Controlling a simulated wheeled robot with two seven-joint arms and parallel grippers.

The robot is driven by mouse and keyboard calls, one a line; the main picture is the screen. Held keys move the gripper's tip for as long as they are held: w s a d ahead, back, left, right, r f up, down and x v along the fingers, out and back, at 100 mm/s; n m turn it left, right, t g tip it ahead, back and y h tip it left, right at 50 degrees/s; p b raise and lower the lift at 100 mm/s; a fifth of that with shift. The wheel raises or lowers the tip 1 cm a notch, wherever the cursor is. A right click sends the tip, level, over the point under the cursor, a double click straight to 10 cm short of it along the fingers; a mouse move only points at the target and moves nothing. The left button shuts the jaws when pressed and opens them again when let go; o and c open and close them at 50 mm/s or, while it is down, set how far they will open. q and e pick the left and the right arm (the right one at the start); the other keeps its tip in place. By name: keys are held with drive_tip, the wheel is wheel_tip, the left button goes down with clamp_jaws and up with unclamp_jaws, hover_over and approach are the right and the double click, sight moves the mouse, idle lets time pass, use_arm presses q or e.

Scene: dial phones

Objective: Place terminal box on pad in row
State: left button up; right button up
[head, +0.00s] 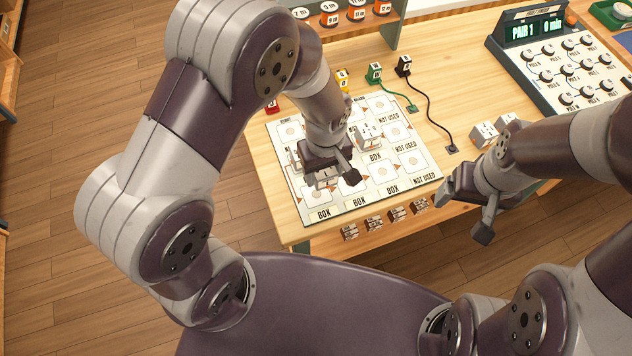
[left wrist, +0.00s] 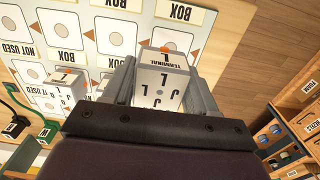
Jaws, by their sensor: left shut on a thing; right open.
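My left gripper (head: 332,178) is over the lower left part of the pad board (head: 433,173) and shut on a white terminal box. The held terminal box (left wrist: 162,80) shows between the fingers in the left wrist view, with an orange mark and the word TERMINAL on it. In the head view the gripper mostly hides it. Whether it touches the board I cannot tell. Another white box (head: 369,134) stands on a pad to the right; it also shows in the left wrist view (left wrist: 64,90). My right gripper (head: 468,214) is open and empty off the table's front edge.
A red block (head: 272,106), a yellow block (head: 342,78), a green block (head: 374,73) and a black block (head: 404,65) stand behind the board. Cables run from the last two. White boxes (head: 484,134) stand right; a dial panel (head: 567,68) is at the back right.

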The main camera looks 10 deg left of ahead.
sight(316, 195)
use_arm(q)
drive_tip(key=f, duration=0.1)
drive_tip(key=a+f, duration=0.1)
drive_tip(key=f, duration=0.1)
drive_tip(key=s+f, duration=0.1)
drive_tip(key=f, duration=0.1)
drive_tip(key=shift+a, duration=0.2)
drive_tip(key=shift+f, duration=0.4)
drive_tip(key=shift+f, duration=0.2)
drive_tip(key=o, duration=1.1)
wheel_tip(316, 195, up, 12)
drive_tip(key=shift+r, duration=0.1)
drive_tip(key=s+a+r+m, duration=0.1)
drive_tip(key=a+m, duration=0.1)
drive_tip(key=a, duration=0.1)
drive_tip(key=s+a+r+m+t, duration=0.1)
drive_tip(key=a+m, duration=0.1)
drive_tip(key=a, duration=0.1)
drive_tip(key=s+a+r+m, duration=0.1)
drive_tip(key=a+m, duration=0.1)
drive_tip(key=m, duration=0.1)
drive_tip(key=shift+s+a+r, duration=0.2)
drive_tip(key=shift+a+r, duration=0.2)
